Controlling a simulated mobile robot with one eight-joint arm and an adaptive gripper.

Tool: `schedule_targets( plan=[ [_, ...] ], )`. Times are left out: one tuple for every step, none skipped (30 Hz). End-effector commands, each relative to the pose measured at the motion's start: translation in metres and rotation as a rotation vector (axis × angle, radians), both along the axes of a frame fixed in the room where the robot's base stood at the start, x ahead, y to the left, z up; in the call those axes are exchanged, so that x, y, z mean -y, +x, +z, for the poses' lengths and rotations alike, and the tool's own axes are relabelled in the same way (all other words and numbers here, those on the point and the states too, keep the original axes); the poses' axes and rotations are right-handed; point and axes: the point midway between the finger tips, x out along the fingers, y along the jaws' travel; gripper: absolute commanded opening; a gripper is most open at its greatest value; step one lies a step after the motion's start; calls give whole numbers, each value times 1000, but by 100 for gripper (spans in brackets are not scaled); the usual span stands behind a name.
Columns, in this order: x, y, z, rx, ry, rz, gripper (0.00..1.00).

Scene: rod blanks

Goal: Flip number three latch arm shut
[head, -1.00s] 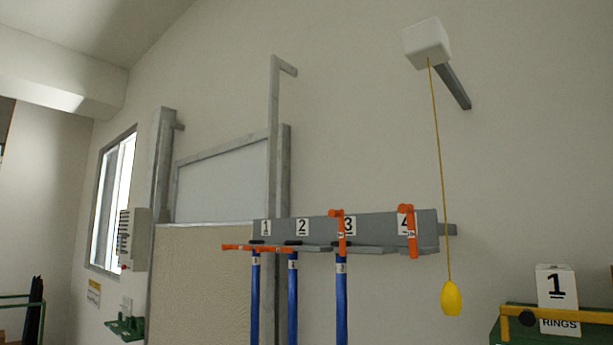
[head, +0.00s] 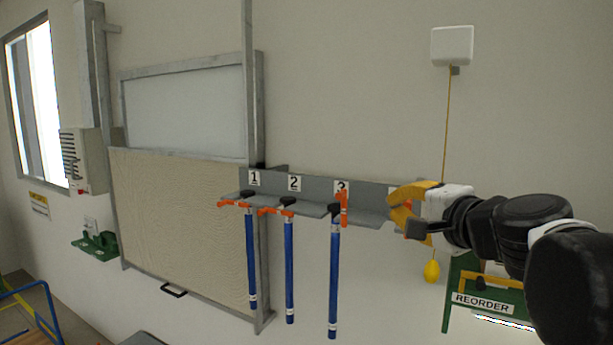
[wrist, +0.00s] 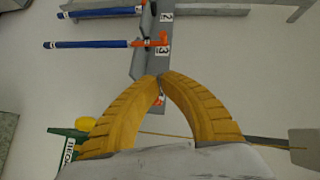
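The number three latch arm (head: 343,208) is orange and stands upright in front of the "3" label on the grey rack (head: 370,185), above a blue rod (head: 334,280). In the wrist view, turned sideways, the same arm (wrist: 163,40) lies beside its label. Latch arms one (head: 234,204) and two (head: 276,212) lie flat across their slots. My gripper (head: 392,208) is at slot four, right of latch three and apart from it. Its yellow fingers curve together and their tips meet in the wrist view (wrist: 160,77), holding nothing visible. Latch four is mostly hidden behind the fingers.
A yellow pull knob (head: 432,272) hangs on a cord just below my gripper. A green stand with a "REORDER" sign (head: 481,302) is at the lower right. Blue rods hang below slots one and two.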

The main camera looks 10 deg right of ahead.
Motion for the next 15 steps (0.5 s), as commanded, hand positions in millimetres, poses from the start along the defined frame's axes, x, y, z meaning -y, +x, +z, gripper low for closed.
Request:
schedule_targets(
  plan=[
    [2, 1, 7, 3, 10, -6, 0],
    [3, 1, 8, 5, 13, -8, 0],
    [3, 1, 9, 6, 16, -9, 0],
    [3, 1, 9, 7, 18, -10, 0],
    [3, 1, 8, 7, 18, -10, 0],
    [3, 1, 8, 7, 18, -10, 0],
    [3, 1, 8, 7, 18, -10, 0],
    [3, 1, 7, 7, 17, -10, 0],
    [3, 1, 7, 7, 17, -9, 0],
    [3, 1, 7, 7, 17, -9, 0],
    [3, 1, 7, 7, 17, -9, 0],
    [3, 1, 7, 7, 17, -9, 0],
    [3, 2, 7, 7, 17, -9, 0],
    [3, 3, 7, 6, 17, -8, 0],
    [2, 5, 7, 6, 17, -8, 0]
  ],
)
